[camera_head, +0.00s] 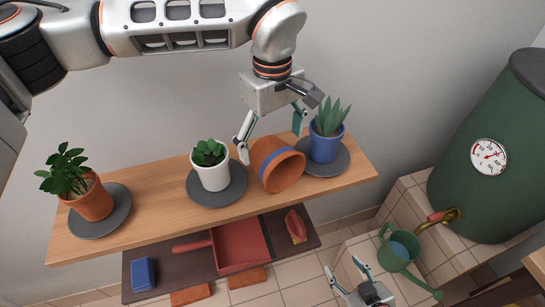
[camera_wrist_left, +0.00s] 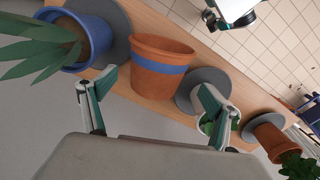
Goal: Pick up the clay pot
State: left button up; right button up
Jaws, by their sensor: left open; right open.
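The clay pot (camera_head: 284,172) is terracotta with a blue band. It lies tipped on its side on the wooden shelf, between the white pot and the blue pot, its wide rim toward the shelf's front. My left gripper (camera_head: 271,138) is open above it, with a finger on either side. In the left wrist view the clay pot (camera_wrist_left: 160,72) is ahead of and between the open fingers of my left gripper (camera_wrist_left: 158,85); I see no clear contact. My right gripper (camera_head: 343,267) is open and empty, low in front of the shelf.
The white pot (camera_head: 213,176) with a succulent stands close left, the blue pot (camera_head: 325,146) with a spiky plant close right, both on dark saucers. A leafy plant in a terracotta pot (camera_head: 92,202) is at the shelf's left. Below are a red dustpan (camera_head: 240,247) and green watering can (camera_head: 396,250).

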pick_arm(q)
jog(key=f, duration=0.5)
jog(key=shift+w+f, duration=0.35)
jog(key=shift+w, duration=0.05)
jog(key=c, duration=1.3)
